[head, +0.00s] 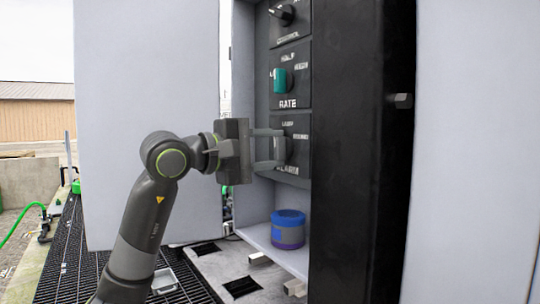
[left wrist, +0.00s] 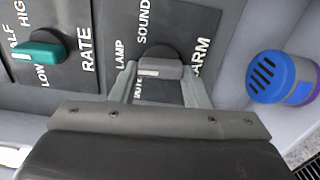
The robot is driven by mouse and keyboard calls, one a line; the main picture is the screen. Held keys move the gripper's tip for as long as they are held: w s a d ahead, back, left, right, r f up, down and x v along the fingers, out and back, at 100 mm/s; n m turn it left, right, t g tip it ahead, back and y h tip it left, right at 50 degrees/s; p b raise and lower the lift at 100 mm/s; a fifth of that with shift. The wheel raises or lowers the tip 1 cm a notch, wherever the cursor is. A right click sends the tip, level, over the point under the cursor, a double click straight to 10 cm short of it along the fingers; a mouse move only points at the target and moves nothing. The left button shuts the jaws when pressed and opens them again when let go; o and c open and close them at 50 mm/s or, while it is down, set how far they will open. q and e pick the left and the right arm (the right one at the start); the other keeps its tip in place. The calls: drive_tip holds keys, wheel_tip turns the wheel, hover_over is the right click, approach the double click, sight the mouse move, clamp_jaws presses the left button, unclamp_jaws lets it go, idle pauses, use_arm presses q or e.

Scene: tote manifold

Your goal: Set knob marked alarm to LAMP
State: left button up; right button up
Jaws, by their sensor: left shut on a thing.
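The alarm knob (left wrist: 160,66) is a grey bar on a dark round base, on the panel plate lettered ALARM (head: 287,169). In the left wrist view its pale mark is at the left end of the bar, on the side of the word LAMP (left wrist: 119,54). SOUND (left wrist: 143,20) stands above the knob there; another word below is partly covered. My left gripper (head: 277,148) reaches the panel from the left, its fingers on either side of the knob and shut on it. In the head view the fingers hide much of the knob. My right gripper is out of view.
Above is the RATE knob (head: 280,81), teal, and a black knob (head: 286,14) at the top. A blue and purple container (head: 288,229) stands on the shelf below. A black post (head: 345,150) borders the panel's right; a large pale panel (head: 150,120) stands left.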

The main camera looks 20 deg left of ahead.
use_arm(q)
drive_tip(key=shift+m, duration=0.4)
drive_tip(key=o, duration=1)
drive_tip(key=shift+b+v, duration=3.25)
drive_tip(key=shift+v, duration=5.45)
